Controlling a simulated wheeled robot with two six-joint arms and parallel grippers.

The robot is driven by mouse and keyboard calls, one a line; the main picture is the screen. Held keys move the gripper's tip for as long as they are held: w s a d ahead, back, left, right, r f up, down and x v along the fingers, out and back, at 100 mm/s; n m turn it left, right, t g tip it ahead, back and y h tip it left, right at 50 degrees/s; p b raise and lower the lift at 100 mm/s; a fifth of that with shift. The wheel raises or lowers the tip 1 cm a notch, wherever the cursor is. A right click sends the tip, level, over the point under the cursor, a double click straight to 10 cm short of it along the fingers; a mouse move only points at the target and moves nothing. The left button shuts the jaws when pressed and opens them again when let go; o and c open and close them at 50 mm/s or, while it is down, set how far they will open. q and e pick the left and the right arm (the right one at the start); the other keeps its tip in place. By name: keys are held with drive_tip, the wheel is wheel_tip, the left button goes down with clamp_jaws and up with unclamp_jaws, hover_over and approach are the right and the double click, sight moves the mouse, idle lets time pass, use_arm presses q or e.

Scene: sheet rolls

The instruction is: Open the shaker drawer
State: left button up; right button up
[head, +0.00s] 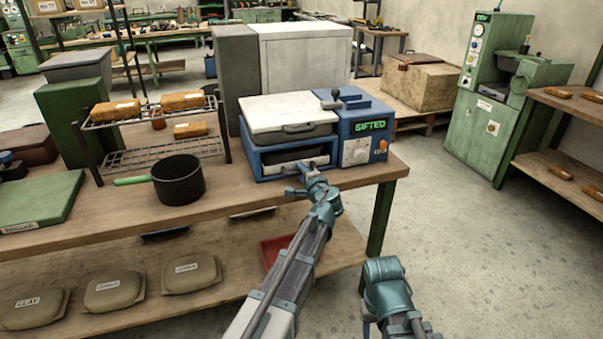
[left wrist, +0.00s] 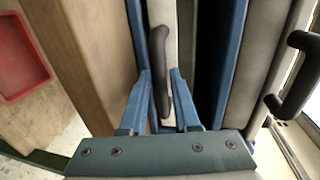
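The shaker (head: 357,127) is a blue machine with a lit green sign and a pale lid, standing near the right end of the workbench. Its drawer (head: 277,166) sits low in the blue frame, with a dark slot above its front. My left gripper (head: 305,180) is at the drawer front and partly covers it. In the left wrist view, the dark drawer handle (left wrist: 158,55) lies between the two blue fingers of my left gripper (left wrist: 160,75). The fingers stand apart, with a narrow gap beside the handle. My right arm shows low in the head view, but its gripper does not.
A black pot (head: 178,180) with a green handle stands left of the shaker, beside a wire rack (head: 160,152) holding bricks. A second handle (left wrist: 292,75) shows at the right in the left wrist view. A red tray (head: 272,252) lies on the lower shelf.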

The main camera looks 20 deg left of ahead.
use_arm(q)
clamp_jaws()
idle(1.2)
